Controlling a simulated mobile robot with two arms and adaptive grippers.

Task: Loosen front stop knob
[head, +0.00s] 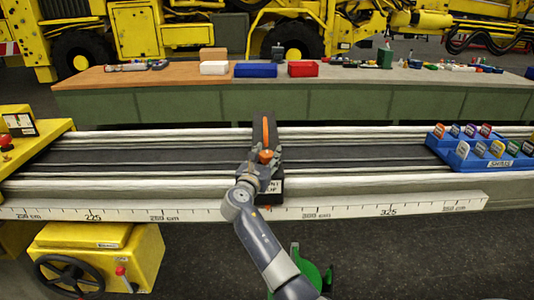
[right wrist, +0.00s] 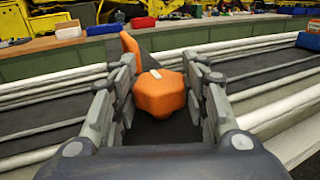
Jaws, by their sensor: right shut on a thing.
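The front stop (head: 275,190) is a dark block on the rail bed with a partly covered label and an orange strip (head: 265,130) on its upright part. Its orange knob (head: 266,156) sits low on the near side, and in the right wrist view the knob (right wrist: 159,93) is faceted with a small white mark on top. My right gripper (right wrist: 162,100) has its fingers on both sides of the knob, shut on it. In the head view the right gripper (head: 260,160) reaches the stop from the front. My left gripper is not in view.
A white ruler (head: 340,211) runs along the near edge of the rail bed. A blue rack (head: 480,155) with several coloured tags stands at the right. A yellow unit with a handwheel (head: 70,275) is at the lower left. A long bench (head: 180,95) stands behind.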

